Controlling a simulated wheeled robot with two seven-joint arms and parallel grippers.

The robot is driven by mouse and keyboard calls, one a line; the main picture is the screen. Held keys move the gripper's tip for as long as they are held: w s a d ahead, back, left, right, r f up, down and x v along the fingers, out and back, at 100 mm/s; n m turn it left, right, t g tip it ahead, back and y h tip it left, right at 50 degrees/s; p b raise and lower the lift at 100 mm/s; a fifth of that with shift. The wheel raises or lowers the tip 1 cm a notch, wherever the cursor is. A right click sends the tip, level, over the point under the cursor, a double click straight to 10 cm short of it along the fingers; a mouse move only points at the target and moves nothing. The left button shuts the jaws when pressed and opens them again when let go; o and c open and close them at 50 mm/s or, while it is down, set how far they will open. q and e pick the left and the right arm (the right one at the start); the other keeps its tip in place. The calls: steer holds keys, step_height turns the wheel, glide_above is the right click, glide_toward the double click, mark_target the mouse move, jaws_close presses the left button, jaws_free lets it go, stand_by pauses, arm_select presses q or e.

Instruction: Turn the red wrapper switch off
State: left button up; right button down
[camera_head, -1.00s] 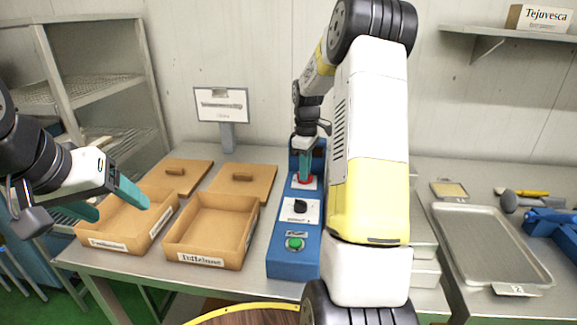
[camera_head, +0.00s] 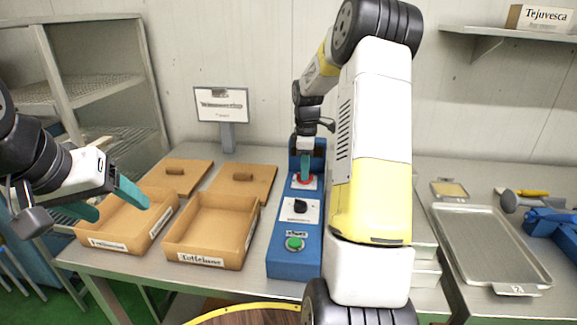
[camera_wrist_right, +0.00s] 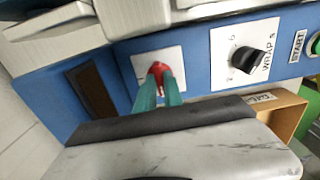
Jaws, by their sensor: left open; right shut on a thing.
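The red switch (camera_head: 305,179) sits on a white plate near the far end of the blue control box. It also shows in the right wrist view (camera_wrist_right: 158,70). My right gripper (camera_wrist_right: 160,88) has its teal fingers closed on the red switch, hiding part of it. In the head view my right gripper (camera_head: 305,168) reaches down onto the switch from above. My left gripper (camera_head: 122,203) is open and empty over the left cardboard box. The blue box (camera_head: 285,262) also carries a black knob (camera_head: 300,206) on a white plate and a green button (camera_head: 295,243).
Two open cardboard boxes (camera_head: 205,240) stand left of the blue box, with two brown lids (camera_head: 243,181) behind them. A small sign (camera_head: 221,105) stands at the back. A metal tray (camera_head: 490,250) lies at the right. My right arm hides the middle of the table.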

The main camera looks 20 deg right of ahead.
steer(key=c, duration=1.5)
jaws_free()
steer(key=shift+o, duration=0.2)
steer(key=shift+r, duration=0.1)
step_height(320, 180, up, 8)
steer(key=shift+f, duration=0.15)
